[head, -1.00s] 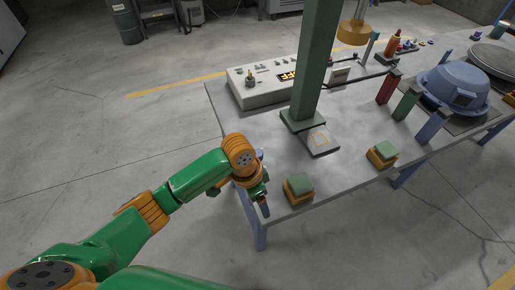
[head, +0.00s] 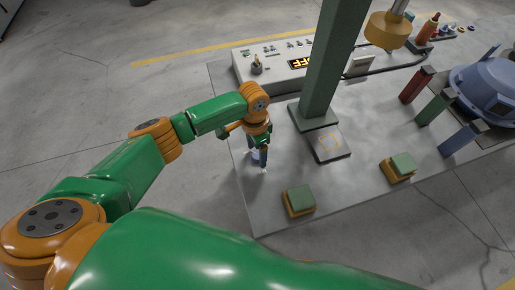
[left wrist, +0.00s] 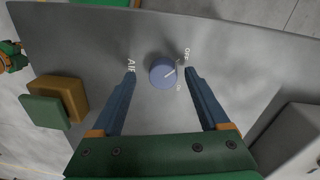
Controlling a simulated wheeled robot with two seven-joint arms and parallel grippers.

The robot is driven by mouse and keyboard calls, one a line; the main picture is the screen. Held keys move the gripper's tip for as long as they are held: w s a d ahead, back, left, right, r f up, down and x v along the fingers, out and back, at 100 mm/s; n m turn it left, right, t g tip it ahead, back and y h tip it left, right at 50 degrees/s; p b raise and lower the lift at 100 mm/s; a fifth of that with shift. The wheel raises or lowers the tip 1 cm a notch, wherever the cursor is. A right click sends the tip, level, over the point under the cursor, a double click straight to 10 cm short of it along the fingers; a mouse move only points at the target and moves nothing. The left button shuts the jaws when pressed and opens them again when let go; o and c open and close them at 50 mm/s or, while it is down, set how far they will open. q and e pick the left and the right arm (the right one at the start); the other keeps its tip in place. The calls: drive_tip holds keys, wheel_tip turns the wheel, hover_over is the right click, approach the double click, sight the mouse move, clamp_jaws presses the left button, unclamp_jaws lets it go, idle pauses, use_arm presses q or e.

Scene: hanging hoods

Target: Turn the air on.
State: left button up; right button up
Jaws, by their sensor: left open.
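In the left wrist view a round blue knob (left wrist: 160,74) sits on the grey table top. It has a white pointer line slanting toward the upper right, toward the word OFF. The word AIR stands to its left, and a fainter mark lies just right of the knob. My left gripper (left wrist: 160,78) is open, with one blue finger on each side of the knob and a gap on both sides. In the head view the left gripper (head: 259,160) points down over the table's left part and mostly hides the knob. My right gripper is not in view.
A control panel (head: 245,72) with a lit display stands at the back. A green post (head: 325,70) rises from the table (head: 235,185). Two green-topped orange blocks (head: 299,199) (head: 400,166) sit near the front edge.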

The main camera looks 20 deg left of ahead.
use_arm(q)
drive_tip(key=shift+f, duration=0.45)
drive_tip(key=shift+w+f, duration=0.25)
drive_tip(key=shift+w, duration=0.15)
drive_tip(key=shift+s+r, duration=0.1)
clamp_jaws()
